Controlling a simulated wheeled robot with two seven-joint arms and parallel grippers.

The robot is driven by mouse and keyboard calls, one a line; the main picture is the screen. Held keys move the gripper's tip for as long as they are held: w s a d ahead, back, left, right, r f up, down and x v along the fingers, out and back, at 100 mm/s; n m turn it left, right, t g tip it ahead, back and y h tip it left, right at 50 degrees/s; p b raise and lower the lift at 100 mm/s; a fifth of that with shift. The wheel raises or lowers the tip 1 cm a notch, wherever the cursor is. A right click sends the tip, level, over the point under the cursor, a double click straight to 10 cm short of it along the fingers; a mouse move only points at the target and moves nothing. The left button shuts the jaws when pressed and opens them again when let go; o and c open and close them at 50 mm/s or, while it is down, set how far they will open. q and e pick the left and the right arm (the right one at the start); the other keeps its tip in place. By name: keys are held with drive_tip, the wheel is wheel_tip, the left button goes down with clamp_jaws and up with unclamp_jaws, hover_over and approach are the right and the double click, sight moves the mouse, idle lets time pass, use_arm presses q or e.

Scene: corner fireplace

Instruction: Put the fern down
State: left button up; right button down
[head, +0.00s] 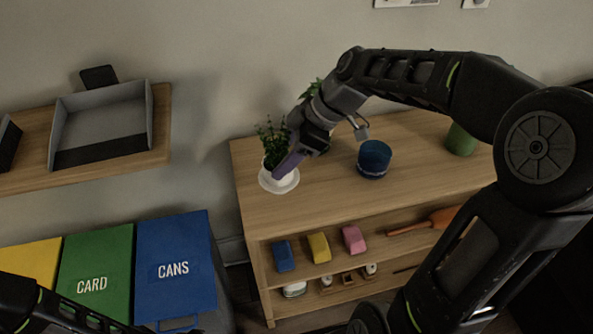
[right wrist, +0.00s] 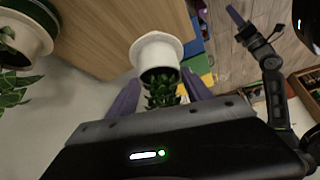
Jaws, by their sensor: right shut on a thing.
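The fern (head: 271,142) is a small dark green plant in a white pot (head: 279,180) with a wide white base. It is at the left end of the wooden shelf unit's top (head: 320,185). My right gripper (head: 290,163) is shut on it, its purple fingers on either side. In the right wrist view the white pot (right wrist: 158,52) and its leaves show between the fingers. I cannot tell whether the base touches the wood. My left arm enters the head view at the lower left; a purple finger of my left gripper (right wrist: 236,16) shows in the right wrist view, its opening unclear.
A blue pot (head: 374,160) and a green cup (head: 460,140) stand further right on the top. Another leafy plant (head: 312,88) is partly hidden behind my right gripper. Coloured blocks (head: 318,247) lie on the shelf below. Recycling bins (head: 175,265) stand at left. The front middle of the top is clear.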

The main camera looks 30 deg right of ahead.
sight(285, 177)
drive_tip(key=shift+f, duration=1.65)
wheel_tip(285, 177, down, 3)
drive_tip(key=shift+r, duration=0.1)
drive_tip(key=shift+f, duration=0.5)
drive_tip(key=shift+c, duration=2.2)
unclamp_jaws()
